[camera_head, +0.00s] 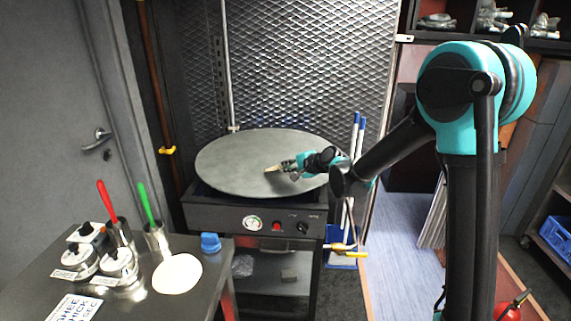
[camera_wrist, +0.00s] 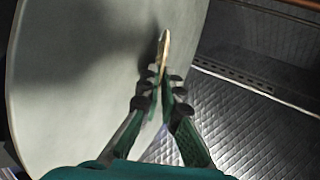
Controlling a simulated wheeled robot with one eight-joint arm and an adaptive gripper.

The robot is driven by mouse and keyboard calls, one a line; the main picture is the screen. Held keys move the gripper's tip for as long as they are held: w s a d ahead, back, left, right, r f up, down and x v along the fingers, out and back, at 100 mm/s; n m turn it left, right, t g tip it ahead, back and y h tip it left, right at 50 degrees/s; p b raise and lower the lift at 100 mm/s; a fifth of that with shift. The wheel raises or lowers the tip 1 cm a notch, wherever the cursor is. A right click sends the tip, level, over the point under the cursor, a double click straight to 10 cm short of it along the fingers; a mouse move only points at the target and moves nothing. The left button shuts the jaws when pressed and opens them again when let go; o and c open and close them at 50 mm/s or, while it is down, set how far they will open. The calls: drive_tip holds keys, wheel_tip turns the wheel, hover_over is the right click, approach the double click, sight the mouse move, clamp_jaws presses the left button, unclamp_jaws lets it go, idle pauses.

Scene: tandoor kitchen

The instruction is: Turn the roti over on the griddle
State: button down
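The round grey griddle (camera_head: 235,165) sits on a dark stove and fills the left of the wrist view (camera_wrist: 60,90). My gripper (camera_head: 286,166) reaches over its right half, close to the surface. In the wrist view its two fingers (camera_wrist: 160,88) close on a thin tan piece (camera_wrist: 164,48), seen edge-on, which looks like the roti. In the head view this piece (camera_head: 272,168) shows as a small tan sliver at the fingertips. I cannot tell whether it touches the griddle. A dark shadow lies beside it on the griddle.
A mesh wall (camera_head: 310,70) stands behind the griddle.

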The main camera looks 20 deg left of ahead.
drive_tip(key=c, duration=1.6)
unclamp_jaws()
drive_tip(key=shift+c, duration=0.2)
drive_tip(key=shift+v, duration=3.7)
wheel_tip(320, 180, up, 7)
drive_tip(key=s+d, duration=0.1)
drive_tip(key=d, duration=0.1)
drive_tip(key=shift+s+d+r, duration=0.15)
drive_tip(key=shift+s+d, duration=0.05)
drive_tip(key=shift+s, duration=0.05)
